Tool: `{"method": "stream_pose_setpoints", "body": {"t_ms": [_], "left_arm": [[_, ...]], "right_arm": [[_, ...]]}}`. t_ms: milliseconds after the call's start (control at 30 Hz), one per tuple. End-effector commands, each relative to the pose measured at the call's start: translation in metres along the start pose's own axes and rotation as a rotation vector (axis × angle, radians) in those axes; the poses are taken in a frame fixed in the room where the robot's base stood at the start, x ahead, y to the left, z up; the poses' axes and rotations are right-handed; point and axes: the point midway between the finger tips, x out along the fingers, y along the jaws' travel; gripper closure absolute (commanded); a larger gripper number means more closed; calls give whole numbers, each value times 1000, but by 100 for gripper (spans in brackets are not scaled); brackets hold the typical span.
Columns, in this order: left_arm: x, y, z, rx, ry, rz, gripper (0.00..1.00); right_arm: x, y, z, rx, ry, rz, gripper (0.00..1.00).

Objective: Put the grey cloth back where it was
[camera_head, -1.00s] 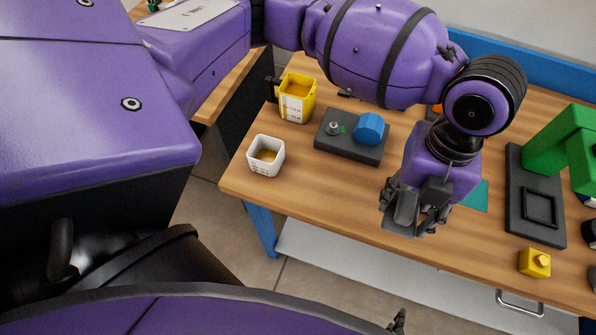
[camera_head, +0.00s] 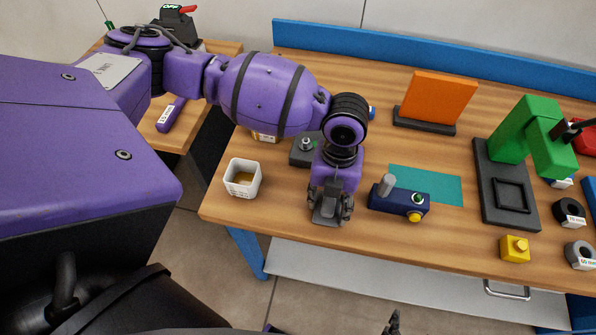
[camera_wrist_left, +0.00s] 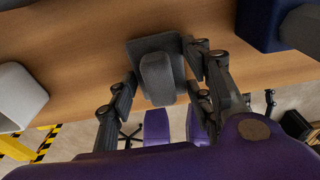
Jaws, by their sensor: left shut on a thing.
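My left gripper (camera_head: 330,207) is low over the front part of the wooden table, left of the navy device. It is shut on the grey cloth (camera_head: 325,211). In the left wrist view the cloth (camera_wrist_left: 158,80) looks like a dark grey folded pad with a wider flat part, between the two fingers (camera_wrist_left: 160,85). I cannot tell whether the cloth touches the table. A small dark tip at the bottom edge of the head view may be my right gripper (camera_head: 392,323); its jaws cannot be made out.
The navy device (camera_head: 400,198) with a grey knob and yellow button stands close right, before a teal mat (camera_head: 445,187). A white cup (camera_head: 242,190) stands left. A dark base (camera_head: 303,158) is partly hidden behind my arm. A green press (camera_head: 530,135) and yellow block (camera_head: 515,249) are right.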

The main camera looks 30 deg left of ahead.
Motion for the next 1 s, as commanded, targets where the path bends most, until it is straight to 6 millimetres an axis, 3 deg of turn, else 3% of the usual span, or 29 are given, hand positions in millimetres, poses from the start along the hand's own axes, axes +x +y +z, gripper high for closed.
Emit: {"method": "stream_pose_setpoints", "body": {"t_ms": [300,333,467,833,1000], "left_arm": [[2,-1,2,0,-4,-1,75],[2,-1,2,0,-4,-1,51],[1,-1,2,0,-5,-2,35],[-3,-2,2,1,-7,-3,35],[-28,-2,4,1,-11,-4,35]], "right_arm": [[0,0,1,0,-1,0,35],[0,0,1,0,-1,0,35],[0,0,0,0,0,0,35],[0,0,-1,0,2,1,35],[0,0,-1,0,2,1,35]]}}
